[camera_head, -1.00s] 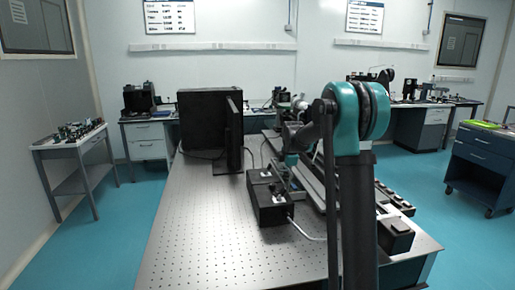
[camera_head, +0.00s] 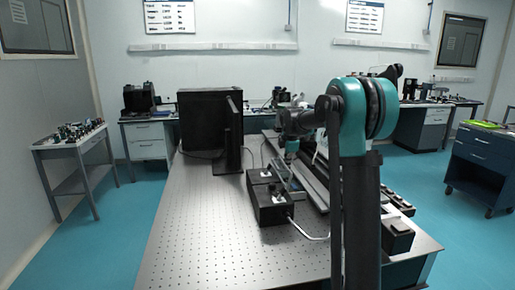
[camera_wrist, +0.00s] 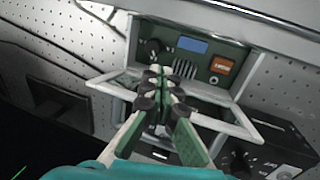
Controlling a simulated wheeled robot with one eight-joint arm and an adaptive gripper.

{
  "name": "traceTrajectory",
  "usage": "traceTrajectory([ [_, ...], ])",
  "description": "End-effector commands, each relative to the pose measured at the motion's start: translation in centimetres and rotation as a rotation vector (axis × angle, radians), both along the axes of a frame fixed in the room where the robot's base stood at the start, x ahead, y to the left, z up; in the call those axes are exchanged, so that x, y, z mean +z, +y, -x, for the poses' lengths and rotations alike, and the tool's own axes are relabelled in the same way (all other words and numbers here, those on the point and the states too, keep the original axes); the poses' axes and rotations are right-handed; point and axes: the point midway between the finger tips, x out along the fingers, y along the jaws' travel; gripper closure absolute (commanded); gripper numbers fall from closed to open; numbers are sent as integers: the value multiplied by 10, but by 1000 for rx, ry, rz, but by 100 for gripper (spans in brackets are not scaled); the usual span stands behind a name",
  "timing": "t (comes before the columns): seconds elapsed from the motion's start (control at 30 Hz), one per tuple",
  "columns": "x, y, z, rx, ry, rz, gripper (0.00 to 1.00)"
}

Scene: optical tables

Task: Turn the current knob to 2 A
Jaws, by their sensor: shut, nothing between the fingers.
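In the wrist view, a device with a dark green front panel (camera_wrist: 205,62) and a light handle frame stands ahead. It has a black round knob (camera_wrist: 152,46) at its left, a blue display and an orange switch. My gripper (camera_wrist: 160,72) is shut and empty, with its tips in front of the panel, just below that knob in the picture. I cannot tell whether they touch anything. A black box (camera_wrist: 276,142) at lower right bears another dark knob (camera_wrist: 241,160). The knob labels are too small to read, so the current setting cannot be told.
The perforated optical table (camera_head: 205,235) has bare room at left and front. Black power boxes (camera_head: 270,212) with white plugs and a cable sit beside the device. A long rail (camera_head: 312,180) runs to the right.

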Motion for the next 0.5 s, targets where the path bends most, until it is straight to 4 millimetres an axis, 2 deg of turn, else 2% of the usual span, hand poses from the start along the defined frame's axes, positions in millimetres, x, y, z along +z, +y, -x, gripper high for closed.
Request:
traceTrajectory([
  [0.27,9,-20,-7,-1,0,0,100],
  [0.5,-12,-19,-7,0,0,0,100],
])
